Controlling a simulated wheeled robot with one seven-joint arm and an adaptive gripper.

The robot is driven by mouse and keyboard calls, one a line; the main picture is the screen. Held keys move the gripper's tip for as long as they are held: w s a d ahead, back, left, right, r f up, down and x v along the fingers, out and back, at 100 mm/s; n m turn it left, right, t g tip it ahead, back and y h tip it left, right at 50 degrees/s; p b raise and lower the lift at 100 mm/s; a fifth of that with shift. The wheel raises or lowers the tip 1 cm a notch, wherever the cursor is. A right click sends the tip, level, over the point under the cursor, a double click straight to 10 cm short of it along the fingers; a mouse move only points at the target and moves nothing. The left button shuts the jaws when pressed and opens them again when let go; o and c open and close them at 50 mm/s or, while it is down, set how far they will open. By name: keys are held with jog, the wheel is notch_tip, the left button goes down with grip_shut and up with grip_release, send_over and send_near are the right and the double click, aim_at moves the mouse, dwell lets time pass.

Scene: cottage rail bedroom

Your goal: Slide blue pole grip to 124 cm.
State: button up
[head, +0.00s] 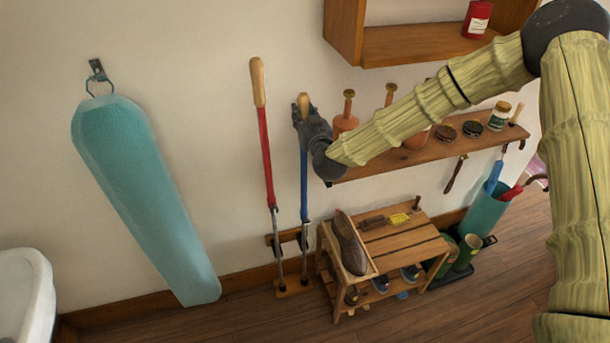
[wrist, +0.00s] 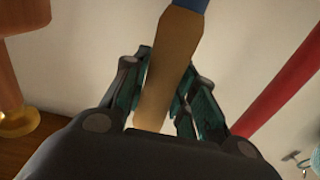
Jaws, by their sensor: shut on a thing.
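The blue pole (head: 304,185) stands upright against the wall, with a tan wooden grip (head: 303,99) at its top. My gripper (head: 303,115) is at this grip, coming from the right. In the wrist view my gripper (wrist: 163,95) has its two dark fingers on either side of the tan grip (wrist: 168,70), shut on it. The blue part of the pole (wrist: 190,4) shows at the top edge of that view. The red pole (head: 265,150) with its own tan grip stands just left of the blue one. No height scale can be read.
A shelf (head: 430,150) with bottles and tins is close to the right of my gripper. A wooden bench (head: 390,240) with shoes stands below. Both poles stand in a floor rack (head: 293,290). A teal ironing board (head: 145,200) hangs at left.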

jog(key=shift+r+p, duration=2.3)
jog(key=shift+r, duration=3.7)
jog(key=o, duration=1.2)
jog(key=shift+c, duration=0.2)
jog(key=b+v, duration=0.1)
jog(key=v, duration=0.9)
jog(key=shift+b, duration=0.3)
